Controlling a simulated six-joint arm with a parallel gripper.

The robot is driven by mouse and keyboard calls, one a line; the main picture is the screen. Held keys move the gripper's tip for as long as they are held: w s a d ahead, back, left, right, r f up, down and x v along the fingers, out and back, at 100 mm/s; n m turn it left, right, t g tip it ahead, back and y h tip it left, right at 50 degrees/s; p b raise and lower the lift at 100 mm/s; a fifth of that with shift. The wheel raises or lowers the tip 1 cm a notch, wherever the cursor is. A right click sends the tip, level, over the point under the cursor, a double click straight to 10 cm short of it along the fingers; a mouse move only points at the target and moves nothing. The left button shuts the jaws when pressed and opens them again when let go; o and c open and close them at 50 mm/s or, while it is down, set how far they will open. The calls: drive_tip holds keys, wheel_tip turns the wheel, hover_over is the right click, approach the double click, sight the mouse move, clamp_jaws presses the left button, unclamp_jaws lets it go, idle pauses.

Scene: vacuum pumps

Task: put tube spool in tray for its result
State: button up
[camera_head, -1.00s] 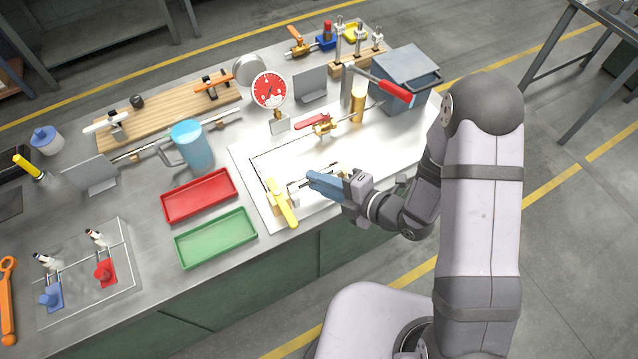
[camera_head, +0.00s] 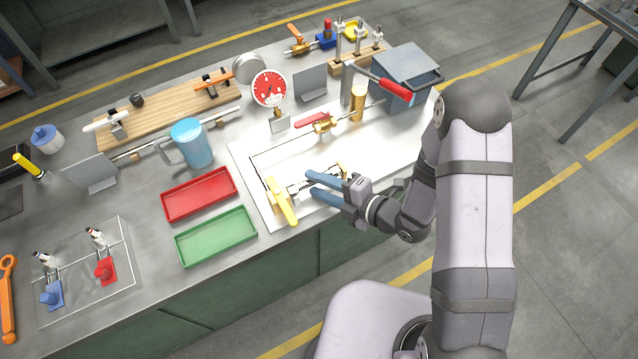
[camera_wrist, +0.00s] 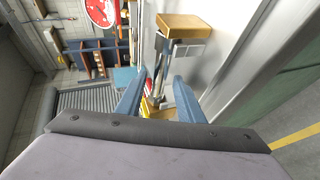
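My gripper (camera_head: 309,183) is open, its two blue fingers apart and low over the white panel (camera_head: 240,165) on the bench. A silver tube piece (camera_head: 298,187), which I take to be the tube spool, lies between a yellow handle (camera_head: 281,200) and a small brass part (camera_head: 344,171); the fingers partly cover it. Nothing is clearly held. The red tray (camera_head: 199,195) and green tray (camera_head: 216,237) are empty, left of the panel.
A round red-faced gauge (camera_head: 269,88) stands behind the panel. A blue mug (camera_head: 190,145) stands behind the red tray. A grey-blue box (camera_head: 405,78) and red-handled lever (camera_head: 390,90) are at the back right. The bench in front of the mug is clear around the trays.

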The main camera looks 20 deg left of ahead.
drive_tip(key=shift+r, duration=0.1)
drive_tip(key=b+v, duration=0.2)
drive_tip(key=v, duration=0.4)
drive_tip(key=shift+s+d, duration=0.2)
drive_tip(key=shift+d, duration=0.45)
wheel_tip(320, 180, down, 4)
drive_tip(key=s+d+g+h+b, duration=0.1)
drive_tip(key=s+g+h+b, duration=0.1)
drive_tip(key=w+d+m+t+h, duration=0.1)
drive_tip(key=w+d+m+h, duration=0.2)
drive_tip(key=d+m, duration=0.25)
drive_tip(key=w+d+m+h+p, duration=0.1)
drive_tip(key=w+d+m+h, duration=0.1)
drive_tip(key=d+m+h, duration=0.3)
drive_tip(key=w+d+m+t+h, duration=0.1)
drive_tip(key=w+d+m, duration=0.25)
drive_tip(key=d, duration=0.35)
drive_tip(key=s+d+r+m+g+h, duration=0.25)
drive_tip(key=s+d+r+m, duration=0.3)
drive_tip(key=m, duration=0.35)
drive_tip(key=s+a+r+m+g, duration=0.2)
drive_tip(key=s+r+m, duration=0.1)
drive_tip(key=s+m, duration=0.4)
drive_tip(key=shift+s+a+y+p, duration=0.3)
drive_tip(key=shift+s+a+y, duration=0.1)
drive_tip(key=shift+s, duration=0.35)
